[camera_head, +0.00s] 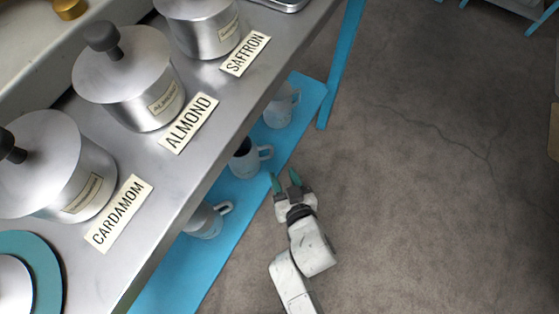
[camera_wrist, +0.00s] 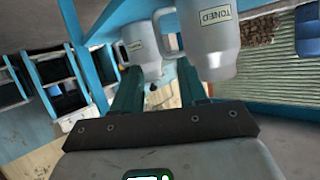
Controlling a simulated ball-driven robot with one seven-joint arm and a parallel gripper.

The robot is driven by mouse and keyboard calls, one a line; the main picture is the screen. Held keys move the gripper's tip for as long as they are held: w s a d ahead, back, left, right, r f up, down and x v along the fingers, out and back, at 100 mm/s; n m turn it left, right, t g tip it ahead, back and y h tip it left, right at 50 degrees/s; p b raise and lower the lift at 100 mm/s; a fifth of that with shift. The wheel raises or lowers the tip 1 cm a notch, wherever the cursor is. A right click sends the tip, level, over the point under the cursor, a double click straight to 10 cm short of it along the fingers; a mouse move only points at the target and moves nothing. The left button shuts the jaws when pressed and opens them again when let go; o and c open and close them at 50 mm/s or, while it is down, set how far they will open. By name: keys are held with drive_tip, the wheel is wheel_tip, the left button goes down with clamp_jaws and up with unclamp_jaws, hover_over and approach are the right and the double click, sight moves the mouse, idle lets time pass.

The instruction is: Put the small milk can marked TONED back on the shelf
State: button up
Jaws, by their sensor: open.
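The grey milk can marked TONED (camera_wrist: 208,45) is at the top middle of the wrist view, cut off by the top edge, its handle toward the left. A second grey can (camera_wrist: 146,66) with an unreadable label is left of it. The head view shows three such cans on the low blue shelf (camera_head: 222,252): far (camera_head: 281,110), middle (camera_head: 240,166) and near (camera_head: 203,222). I cannot tell there which is TONED. My gripper (camera_head: 284,181) is open, with nothing visible between its green fingers, just off the shelf's right edge by the middle can's handle. It also shows in the wrist view (camera_wrist: 160,75).
The metal counter (camera_head: 190,190) overhangs the shelf and partly hides the cans. Lidded pots stand on it behind CARDAMOM (camera_head: 119,213), ALMOND (camera_head: 188,123) and SAFFRON (camera_head: 245,53) cards. A blue leg (camera_head: 340,65) rises at the shelf's far end.

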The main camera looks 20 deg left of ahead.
drive_tip(key=shift+s+d+r, duration=0.1)
drive_tip(key=shift+s+d, duration=0.1)
drive_tip(key=shift+s, duration=0.05)
drive_tip(key=w+d+m+g+h, duration=0.15)
drive_tip(key=d+m+h, duration=0.5)
drive_tip(key=d, duration=1.75)
drive_tip(key=s+d+r+m+g+h, duration=0.1)
drive_tip(key=s+d+r+g+h, duration=0.2)
drive_tip(key=s+d+g, duration=0.4)
drive_tip(key=s+d+r, duration=0.1)
drive_tip(key=s+d, duration=0.4)
drive_tip(key=s, duration=0.4)
drive_tip(key=shift+d+m, duration=0.35)
